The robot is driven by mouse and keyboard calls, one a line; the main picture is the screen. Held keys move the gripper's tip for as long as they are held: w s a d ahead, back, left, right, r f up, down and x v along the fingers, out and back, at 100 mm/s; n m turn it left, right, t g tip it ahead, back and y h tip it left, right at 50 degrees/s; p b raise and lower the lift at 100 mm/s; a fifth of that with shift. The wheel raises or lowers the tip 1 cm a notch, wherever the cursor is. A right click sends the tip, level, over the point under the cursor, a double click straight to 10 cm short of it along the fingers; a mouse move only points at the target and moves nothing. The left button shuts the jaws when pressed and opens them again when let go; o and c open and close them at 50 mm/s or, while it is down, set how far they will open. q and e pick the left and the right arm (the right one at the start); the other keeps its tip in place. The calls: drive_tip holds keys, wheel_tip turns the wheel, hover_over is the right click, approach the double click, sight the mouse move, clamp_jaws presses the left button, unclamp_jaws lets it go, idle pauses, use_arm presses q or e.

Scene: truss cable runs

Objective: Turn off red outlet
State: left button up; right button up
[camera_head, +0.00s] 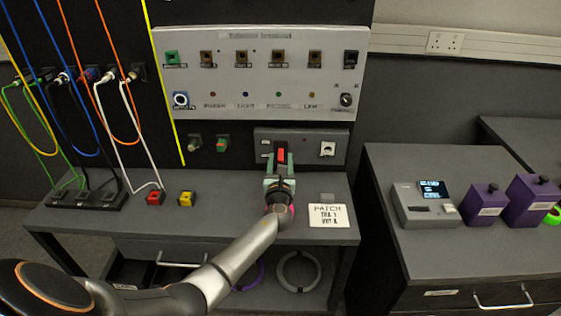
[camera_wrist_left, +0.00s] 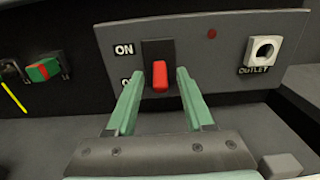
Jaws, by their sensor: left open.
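The red rocker switch (camera_wrist_left: 160,76) sits in a black housing on a grey outlet panel (camera_wrist_left: 220,80). An "ON" label is beside its upper part; a lower label is partly hidden by a finger. A small dark red lamp (camera_wrist_left: 212,34) and a white round socket marked OUTLET (camera_wrist_left: 263,49) are to its right. My left gripper (camera_wrist_left: 155,92) is open, its green fingers on either side of the switch's lower part, with nothing held; I cannot tell whether they touch the panel. In the head view the left gripper (camera_head: 280,176) is in front of the panel (camera_head: 300,138).
A large labelled panel (camera_head: 262,70) is above. On the bench are a PATCH card (camera_head: 328,215), a red block (camera_head: 154,198) and a yellow block (camera_head: 187,198). Cables (camera_head: 70,90) hang at the left. A side table (camera_head: 420,262) with a device (camera_head: 425,205) and purple containers stands at the right.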

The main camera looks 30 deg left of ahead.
use_arm(q)
clamp_jaws()
idle(0.4)
